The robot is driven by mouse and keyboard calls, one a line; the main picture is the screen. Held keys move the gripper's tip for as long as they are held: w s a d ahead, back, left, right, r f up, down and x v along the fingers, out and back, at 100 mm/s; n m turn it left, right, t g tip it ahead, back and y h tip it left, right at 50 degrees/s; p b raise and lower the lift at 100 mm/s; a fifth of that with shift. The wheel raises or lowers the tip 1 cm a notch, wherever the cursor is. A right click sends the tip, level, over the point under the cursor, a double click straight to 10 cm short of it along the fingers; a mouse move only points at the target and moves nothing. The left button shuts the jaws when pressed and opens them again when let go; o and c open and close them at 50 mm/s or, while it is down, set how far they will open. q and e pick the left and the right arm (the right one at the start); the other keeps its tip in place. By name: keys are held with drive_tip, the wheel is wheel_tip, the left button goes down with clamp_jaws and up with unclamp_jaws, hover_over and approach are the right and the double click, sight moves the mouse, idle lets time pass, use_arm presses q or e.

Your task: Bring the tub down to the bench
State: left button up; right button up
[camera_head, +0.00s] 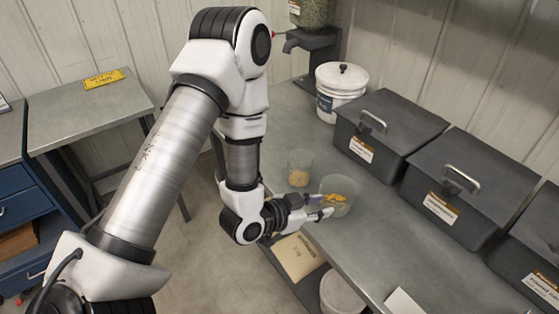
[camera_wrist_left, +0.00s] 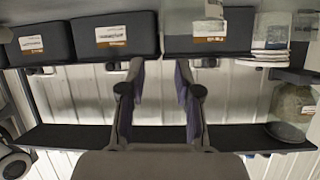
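A clear tub with yellow-orange pieces (camera_head: 338,196) shows in the head view, apparently on the bench (camera_head: 385,245) near its front edge. A second clear tub with tan contents (camera_head: 300,168) stands behind it. My left gripper (camera_head: 322,212) reaches in from the left, its fingertips beside the near tub in the picture; contact cannot be told. In the left wrist view, the left gripper's fingers (camera_wrist_left: 160,95) are spread, with nothing visible between them. Which tub the task means is unclear. My right gripper is not in view.
Dark lidded bins (camera_head: 388,133) line the bench's back, beside a white bucket (camera_head: 342,88) and a dispenser (camera_head: 312,42). The inverted-looking wrist view shows a dark shelf (camera_wrist_left: 70,138) along the wall. A side table (camera_head: 85,112) stands left.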

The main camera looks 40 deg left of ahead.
use_arm(q)
drive_tip(key=s+a+f+n+g+y, duration=0.2)
drive_tip(key=s+f+g, duration=0.4)
drive_tip(key=s+f, duration=0.4)
drive_tip(key=s+a+f+n+g+y, duration=0.2)
drive_tip(key=s+f+g, duration=0.4)
drive_tip(key=s+f, duration=0.4)
drive_tip(key=s+n+y, duration=0.1)
drive_tip(key=s+n, duration=0.1)
drive_tip(key=s, duration=0.1)
drive_tip(key=shift+s+a+f, duration=0.2)
drive_tip(key=shift+s+a, duration=0.05)
drive_tip(key=shift+s, duration=0.15)
drive_tip(key=shift+w, duration=0.1)
